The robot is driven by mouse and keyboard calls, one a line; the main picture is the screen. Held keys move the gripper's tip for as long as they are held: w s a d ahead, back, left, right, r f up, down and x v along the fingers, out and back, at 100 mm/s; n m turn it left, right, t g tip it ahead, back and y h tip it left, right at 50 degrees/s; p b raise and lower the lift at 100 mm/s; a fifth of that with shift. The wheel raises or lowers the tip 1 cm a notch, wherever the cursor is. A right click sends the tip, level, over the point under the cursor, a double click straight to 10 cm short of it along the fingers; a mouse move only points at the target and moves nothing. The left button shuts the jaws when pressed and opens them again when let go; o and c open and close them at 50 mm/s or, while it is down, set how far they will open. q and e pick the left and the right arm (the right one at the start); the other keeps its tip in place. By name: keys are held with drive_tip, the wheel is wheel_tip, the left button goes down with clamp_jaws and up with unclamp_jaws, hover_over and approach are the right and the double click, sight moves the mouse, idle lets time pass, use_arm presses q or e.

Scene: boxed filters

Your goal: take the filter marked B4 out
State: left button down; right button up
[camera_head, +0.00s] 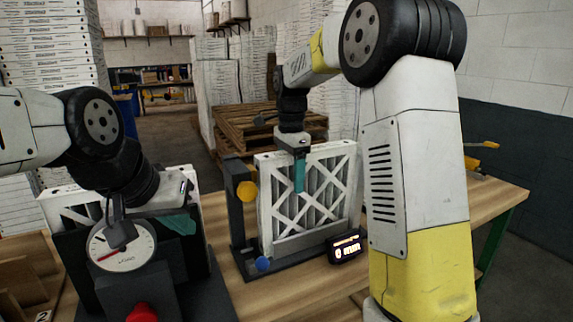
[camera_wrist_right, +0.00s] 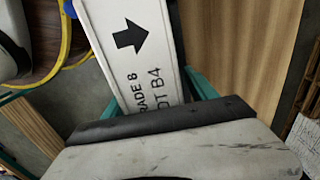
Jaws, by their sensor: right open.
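A white-framed pleated filter (camera_head: 285,217) with diagonal braces stands upright in a dark holder (camera_head: 242,230) in the middle of the head view. In the right wrist view, its white edge (camera_wrist_right: 125,45) shows an arrow and lettering ending in B4. My right gripper (camera_head: 299,175) is at the filter's top edge. Its teal fingers (camera_wrist_right: 155,95) are open, one on each side of that edge. My left gripper (camera_head: 178,222) is at the left, behind a round dial gauge, near another white filter (camera_head: 75,208). Its jaw gap is hidden.
The gauge (camera_head: 121,246) stands on a dark stand with a red knob (camera_head: 143,312). A small lit display (camera_head: 346,248) sits right of the holder. Pallets (camera_head: 240,125) and stacked boxes stand behind.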

drive_tip(key=shift+f, duration=0.4)
clamp_jaws()
drive_tip(key=shift+s+a+r, duration=0.1)
drive_tip(key=shift+a+r, duration=0.05)
drive_tip(key=shift+a, duration=0.15)
idle(0.6)
drive_tip(key=shift+c, duration=2)
unclamp_jaws()
